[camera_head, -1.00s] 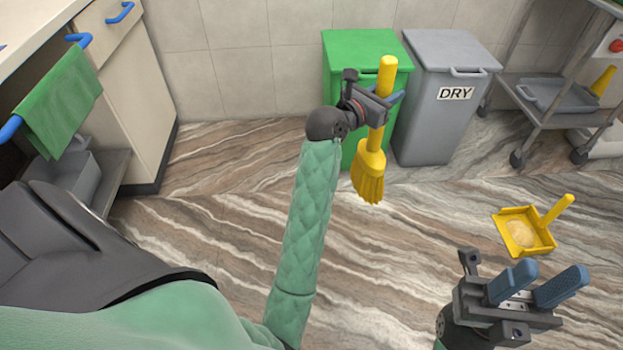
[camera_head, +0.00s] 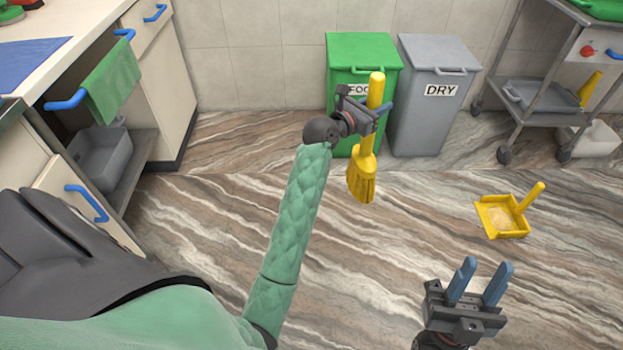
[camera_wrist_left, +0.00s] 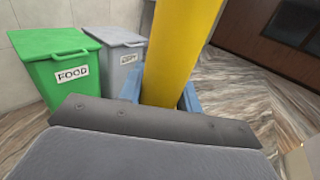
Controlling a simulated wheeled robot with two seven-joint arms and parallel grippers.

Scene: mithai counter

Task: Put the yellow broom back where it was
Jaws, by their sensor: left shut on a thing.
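The yellow broom (camera_head: 362,178) hangs upright, bristles down, in front of the green bin in the head view. My left gripper (camera_head: 378,108) is shut on its handle. In the left wrist view the yellow handle (camera_wrist_left: 180,50) stands between the blue fingers. My right gripper (camera_head: 478,284) is at the lower right with its two blue fingers apart, open and empty. A yellow dustpan (camera_head: 502,222) with pale powder in it lies on the floor at the right.
A green bin (camera_head: 352,52) and a grey bin (camera_head: 430,120) marked DRY stand against the wall. A steel trolley (camera_head: 545,120) is at the right. A counter (camera_head: 75,40) with a green towel (camera_head: 112,82) is at the left. The middle floor is clear.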

